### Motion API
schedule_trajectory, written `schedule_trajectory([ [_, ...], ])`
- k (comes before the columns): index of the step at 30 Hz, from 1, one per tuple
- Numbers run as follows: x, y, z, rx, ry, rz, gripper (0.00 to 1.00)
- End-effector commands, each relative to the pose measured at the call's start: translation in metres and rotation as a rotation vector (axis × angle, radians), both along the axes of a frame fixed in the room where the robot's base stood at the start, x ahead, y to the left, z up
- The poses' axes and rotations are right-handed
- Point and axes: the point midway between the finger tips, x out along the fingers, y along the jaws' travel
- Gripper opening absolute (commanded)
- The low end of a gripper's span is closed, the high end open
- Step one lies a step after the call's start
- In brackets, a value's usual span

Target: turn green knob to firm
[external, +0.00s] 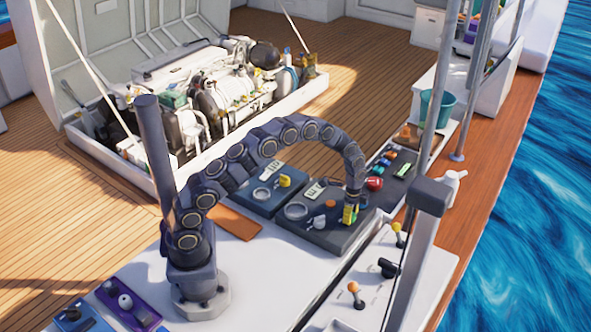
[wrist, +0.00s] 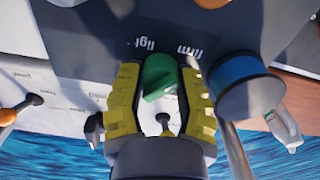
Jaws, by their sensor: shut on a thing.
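The green knob (wrist: 160,77) sits on a dark panel (wrist: 120,38) in the wrist view, between the yellow fingers of my gripper (wrist: 160,95). The gripper is shut on the knob, a finger on each side. White lettering, including "firm" (wrist: 190,52), is on the panel just above the knob and slightly right. In the external view, my gripper (external: 350,214) reaches down onto the right part of the dark panel (external: 318,237). The green knob is mostly hidden there by the fingers. Its exact pointing direction is hard to tell.
A blue round part (wrist: 243,85) stands close to the right finger in the wrist view. A second dark panel (external: 262,203) lies left of mine in the external view. An orange-topped lever (external: 355,289) and a yellow-topped lever (external: 397,230) stand on the white counter.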

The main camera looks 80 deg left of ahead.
Motion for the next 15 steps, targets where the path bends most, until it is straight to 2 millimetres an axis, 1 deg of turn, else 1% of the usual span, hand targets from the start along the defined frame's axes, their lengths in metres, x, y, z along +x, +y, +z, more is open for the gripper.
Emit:
schedule_trajectory([
  [6, -0.0018, 0.0004, -0.0021, -0.001, 0.006, -0.094, 0.02],
  [15, -0.002, 0.0007, -0.0021, -0.001, 0.006, -0.141, 0.01],
])
